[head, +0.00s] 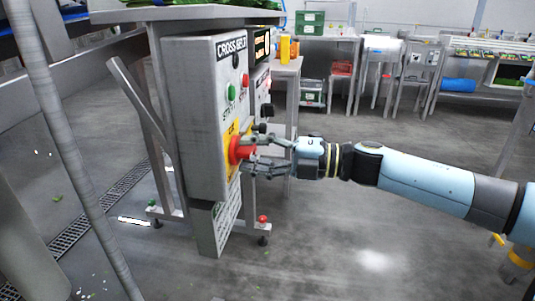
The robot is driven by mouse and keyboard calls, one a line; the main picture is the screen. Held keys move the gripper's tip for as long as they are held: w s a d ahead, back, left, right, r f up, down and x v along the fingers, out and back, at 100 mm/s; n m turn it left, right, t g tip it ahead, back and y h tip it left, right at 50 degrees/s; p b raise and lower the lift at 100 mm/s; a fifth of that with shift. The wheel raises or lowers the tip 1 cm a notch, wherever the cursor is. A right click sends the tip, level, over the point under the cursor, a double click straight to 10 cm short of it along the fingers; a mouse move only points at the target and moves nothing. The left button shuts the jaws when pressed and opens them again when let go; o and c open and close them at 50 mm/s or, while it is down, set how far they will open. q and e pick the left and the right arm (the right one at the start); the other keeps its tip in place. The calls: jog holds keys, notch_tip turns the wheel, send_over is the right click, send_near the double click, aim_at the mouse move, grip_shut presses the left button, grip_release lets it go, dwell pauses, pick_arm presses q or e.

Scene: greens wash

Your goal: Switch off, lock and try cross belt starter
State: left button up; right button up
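The cross belt starter (207,125) is a grey upright box, labelled CROSS BELT, left of centre. Its front has a black knob (236,61), a red button (245,80) and a green button (231,93). Below them, a red rotary handle (236,150) sits on a yellow plate (230,134). My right gripper (254,153) comes in from the right with its fingers spread at the handle's front. I cannot tell whether they touch it, and the handle's exact position is unclear. I see no lock clearly. My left gripper is out of view.
A second control box (260,95) stands just behind the starter. A small table (288,68) behind it holds yellow containers (289,47). A floor drain (95,213) runs at left. The floor at front right (370,240) is clear. Benches line the back.

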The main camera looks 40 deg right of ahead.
jog(key=v, duration=1.1)
jog(key=shift+s+d, duration=0.25)
jog(key=shift+s, duration=0.05)
